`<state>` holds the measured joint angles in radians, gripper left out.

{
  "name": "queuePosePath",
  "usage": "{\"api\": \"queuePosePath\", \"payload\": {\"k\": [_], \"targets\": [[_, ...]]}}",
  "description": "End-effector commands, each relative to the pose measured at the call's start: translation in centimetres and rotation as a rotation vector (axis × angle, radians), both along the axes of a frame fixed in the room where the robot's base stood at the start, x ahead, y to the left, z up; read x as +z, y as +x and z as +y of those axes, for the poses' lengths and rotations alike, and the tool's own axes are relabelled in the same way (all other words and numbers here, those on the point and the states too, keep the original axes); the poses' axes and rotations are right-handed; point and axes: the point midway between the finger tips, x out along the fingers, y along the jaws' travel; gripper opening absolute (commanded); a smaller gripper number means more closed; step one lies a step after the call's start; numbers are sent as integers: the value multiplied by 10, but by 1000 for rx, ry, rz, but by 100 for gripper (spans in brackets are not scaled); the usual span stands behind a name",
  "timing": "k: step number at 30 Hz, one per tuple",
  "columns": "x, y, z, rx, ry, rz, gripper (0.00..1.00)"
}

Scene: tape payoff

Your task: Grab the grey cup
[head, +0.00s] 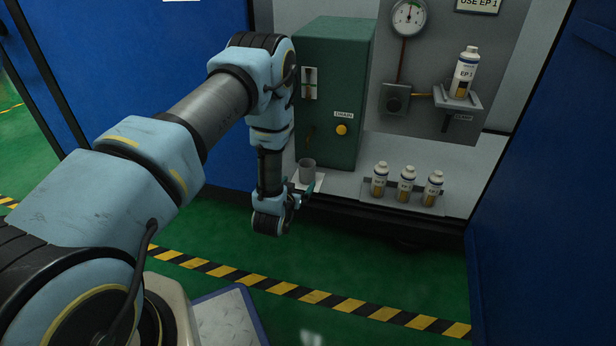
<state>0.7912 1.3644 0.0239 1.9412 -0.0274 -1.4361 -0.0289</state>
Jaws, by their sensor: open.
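The grey cup (307,171) stands upright on a small white pad (318,184) on the light shelf, in front of the green cabinet's lower front. My gripper (307,193) is at the end of the blue-grey arm, just in front of and below the cup in the picture. Its jaws are small here and partly hidden by the wrist. It is open, and I see nothing held in it. I cannot tell whether a finger touches the cup.
The green cabinet (336,90) with a yellow knob (342,130) rises behind the cup. Three white bottles, the nearest to the cup here (379,179), stand in a rack to the right. Another bottle (464,73) sits on a wall bracket. Blue panels (547,180) flank the bay.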

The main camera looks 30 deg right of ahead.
Motion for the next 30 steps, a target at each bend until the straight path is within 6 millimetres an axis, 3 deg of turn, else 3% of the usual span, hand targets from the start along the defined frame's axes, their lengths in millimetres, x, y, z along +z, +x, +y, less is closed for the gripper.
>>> {"api": "queuePosePath", "payload": {"k": [4,11,21,30], "targets": [[-9,17,-16,0,-1,-1,100],[-13,27,-28,0,0,0,100],[-23,54,-60,1,0,0,100],[-22,57,-63,1,2,1,98]]}}
